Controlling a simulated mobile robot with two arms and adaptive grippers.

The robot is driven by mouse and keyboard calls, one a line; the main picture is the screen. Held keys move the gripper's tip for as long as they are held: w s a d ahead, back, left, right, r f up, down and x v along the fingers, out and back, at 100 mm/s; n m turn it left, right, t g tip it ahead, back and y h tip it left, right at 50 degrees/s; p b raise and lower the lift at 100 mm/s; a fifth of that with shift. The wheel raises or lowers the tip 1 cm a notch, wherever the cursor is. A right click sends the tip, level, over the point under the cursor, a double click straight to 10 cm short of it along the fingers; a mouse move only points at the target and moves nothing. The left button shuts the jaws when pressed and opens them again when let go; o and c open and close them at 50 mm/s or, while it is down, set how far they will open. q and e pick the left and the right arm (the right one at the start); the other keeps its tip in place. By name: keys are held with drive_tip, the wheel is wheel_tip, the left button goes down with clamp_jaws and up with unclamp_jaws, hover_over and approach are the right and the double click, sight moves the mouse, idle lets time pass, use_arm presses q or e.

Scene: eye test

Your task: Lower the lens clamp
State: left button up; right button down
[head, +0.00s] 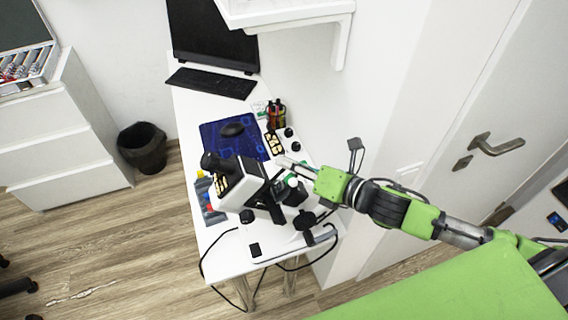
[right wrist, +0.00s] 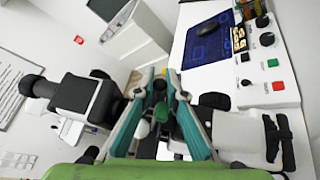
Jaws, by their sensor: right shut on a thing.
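The lens-measuring device (head: 240,185), white with black parts, stands on the white table (head: 232,262); its black eyepiece end also shows in the right wrist view (right wrist: 75,94). My right gripper (head: 284,162) reaches in from the right, at the device's right side. In the right wrist view its two teal-edged fingers (right wrist: 160,80) are shut on a small dark part between them, which looks like the lens clamp (right wrist: 160,88). The fingers partly hide it, and its exact height is hard to tell. My left gripper is not in view.
A blue mat (head: 225,140) with a dark mouse (head: 232,129) lies behind the device. A keyboard (head: 211,83) and monitor (head: 212,38) are farther back. A control box with buttons (right wrist: 266,65) is close by. Small bottles (head: 205,193) stand left; a wall shelf (head: 300,14) overhangs.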

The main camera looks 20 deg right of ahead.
drive_tip(key=shift+d+f, duration=0.15)
drive_tip(key=shift+f, duration=0.1)
drive_tip(key=c, duration=2.1)
unclamp_jaws()
drive_tip(key=shift+d, duration=0.1)
drive_tip(key=shift+s+r, duration=0.1)
drive_tip(key=shift+s, duration=0.05)
drive_tip(key=shift+v, duration=5.85)
drive_tip(key=shift+r, duration=0.1)
